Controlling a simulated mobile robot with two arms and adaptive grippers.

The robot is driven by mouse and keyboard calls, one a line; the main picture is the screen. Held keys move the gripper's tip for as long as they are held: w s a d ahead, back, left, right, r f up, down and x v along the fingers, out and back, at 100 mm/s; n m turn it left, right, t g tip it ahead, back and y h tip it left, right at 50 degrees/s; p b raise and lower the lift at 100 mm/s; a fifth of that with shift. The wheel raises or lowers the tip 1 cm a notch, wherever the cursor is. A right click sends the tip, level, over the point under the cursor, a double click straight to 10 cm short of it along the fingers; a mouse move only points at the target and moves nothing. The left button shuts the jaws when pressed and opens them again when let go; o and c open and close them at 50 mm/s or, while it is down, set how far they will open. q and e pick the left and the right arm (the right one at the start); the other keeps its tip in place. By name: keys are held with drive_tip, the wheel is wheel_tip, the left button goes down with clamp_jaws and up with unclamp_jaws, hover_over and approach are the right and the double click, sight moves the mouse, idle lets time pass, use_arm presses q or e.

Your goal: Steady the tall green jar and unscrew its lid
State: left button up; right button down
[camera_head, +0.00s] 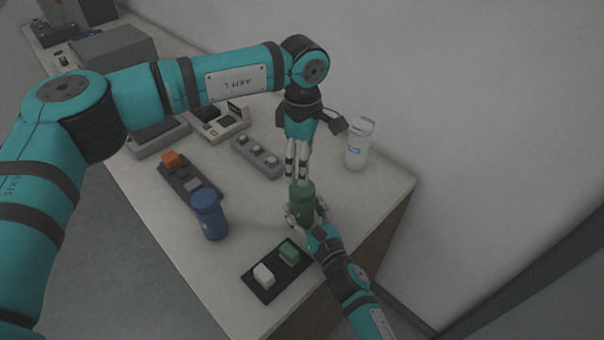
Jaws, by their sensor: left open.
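The green jar (302,194) stands upright on the bench near its right-hand edge, with its darker green lid on top. My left gripper (297,181) comes down from above, open, its fingertips pointing down at the lid; I cannot tell whether they touch it. My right gripper (306,216) reaches in from the lower right, with its fingers around both sides of the jar's lower body. The jar's lower part is mostly hidden by these fingers.
A white jar (358,146) stands behind to the right, and a blue jar (209,215) to the left. A black tray (263,288) holds a white and a green block in front. A grey block with several knobs (245,154) and a dark tray with an orange block (171,159) lie farther left.

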use_arm(q)
drive_tip(key=m, duration=0.4)
drive_tip(key=shift+s+d+m, duration=0.1)
drive_tip(key=shift+m, duration=0.2)
drive_tip(key=m, duration=0.4)
drive_tip(key=shift+m, duration=0.3)
drive_tip(key=m, duration=1)
drive_tip(key=shift+f, duration=4)
drive_tip(key=shift+m, duration=0.3)
drive_tip(key=shift+c, duration=0.3)
